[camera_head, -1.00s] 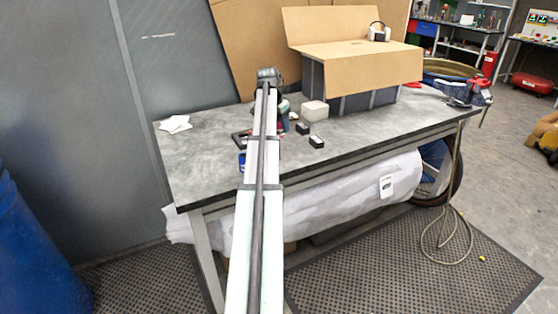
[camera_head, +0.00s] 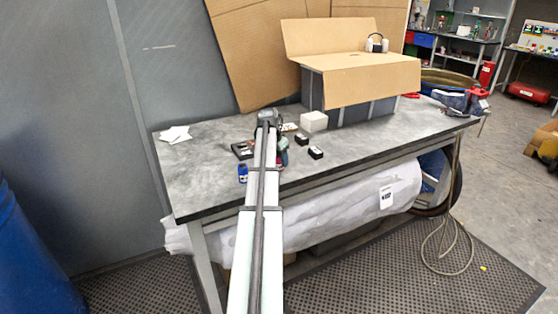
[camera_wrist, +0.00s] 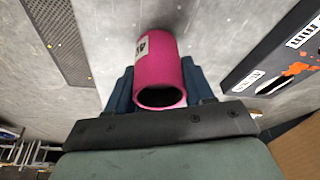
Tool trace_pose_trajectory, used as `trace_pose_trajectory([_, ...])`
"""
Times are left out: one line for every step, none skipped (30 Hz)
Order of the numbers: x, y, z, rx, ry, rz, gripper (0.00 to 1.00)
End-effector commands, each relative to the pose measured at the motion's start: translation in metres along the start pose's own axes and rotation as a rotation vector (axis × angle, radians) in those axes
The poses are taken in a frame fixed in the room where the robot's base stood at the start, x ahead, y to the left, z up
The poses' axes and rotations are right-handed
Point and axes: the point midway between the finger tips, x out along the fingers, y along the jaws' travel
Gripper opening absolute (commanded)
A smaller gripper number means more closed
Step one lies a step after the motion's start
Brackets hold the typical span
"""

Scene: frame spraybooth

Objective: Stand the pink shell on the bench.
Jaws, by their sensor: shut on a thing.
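The pink shell (camera_wrist: 160,72) is a hollow open-ended tube with a white label. In the wrist view it sits between the blue-grey fingers of my gripper (camera_wrist: 160,88), which is shut on it. Its open end faces the camera. In the head view a small bit of the shell (camera_head: 283,158) shows beside my arm, near the front edge of the grey bench (camera_head: 205,180). My arm hides most of the gripper there. I cannot tell whether the shell touches the bench.
Two small dark blocks (camera_head: 316,152) and a white block (camera_head: 313,121) stand right of my gripper. A black item (camera_head: 242,150) and a blue bottle (camera_head: 243,173) are left of it. A large cardboard-lidded box (camera_head: 370,75) stands behind. The bench's left part is mostly clear.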

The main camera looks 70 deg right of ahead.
Motion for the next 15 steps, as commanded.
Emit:
trace_pose_trajectory([0.0046, 0.0004, 0.0018, 0.0, -0.001, 0.001, 0.14])
trace_pose_trajectory([0.0057, 0.0003, 0.0021, 0.0, -0.001, 0.001, 0.14])
trace_pose_trajectory([0.0062, 0.0002, 0.0021, 0.0, 0.0, 0.001, 0.14])
trace_pose_trajectory([0.0061, 0.0001, 0.002, 0.0, 0.0, 0.0, 0.14])
trace_pose_trajectory([0.0059, 0.0001, 0.0018, 0.0, 0.0, 0.0, 0.14])
trace_pose_trajectory([0.0057, 0.0001, 0.0017, 0.0, 0.0, 0.0, 0.14])
trace_pose_trajectory([0.0057, 0.0001, 0.0017, 0.0, 0.0, 0.0, 0.14])
trace_pose_trajectory([0.0056, 0.0001, 0.0017, 0.0, 0.0, 0.0, 0.14])
trace_pose_trajectory([0.0057, 0.0001, 0.0017, 0.0, 0.0, 0.0, 0.14])
trace_pose_trajectory([0.006, 0.0001, 0.0019, 0.0, 0.0, 0.0, 0.14])
trace_pose_trajectory([0.0065, 0.0001, 0.0021, 0.0, 0.0, 0.0, 0.14])
trace_pose_trajectory([0.0075, 0.0001, 0.0024, 0.0, 0.0, 0.0, 0.14])
trace_pose_trajectory([0.0082, 0.0001, 0.0026, 0.0, 0.0, 0.0, 0.14])
trace_pose_trajectory([0.009, 0.0001, 0.0028, 0.0, 0.0, 0.0, 0.14])
trace_pose_trajectory([0.0086, 0.0, 0.0026, 0.0, 0.0, 0.0, 0.56])
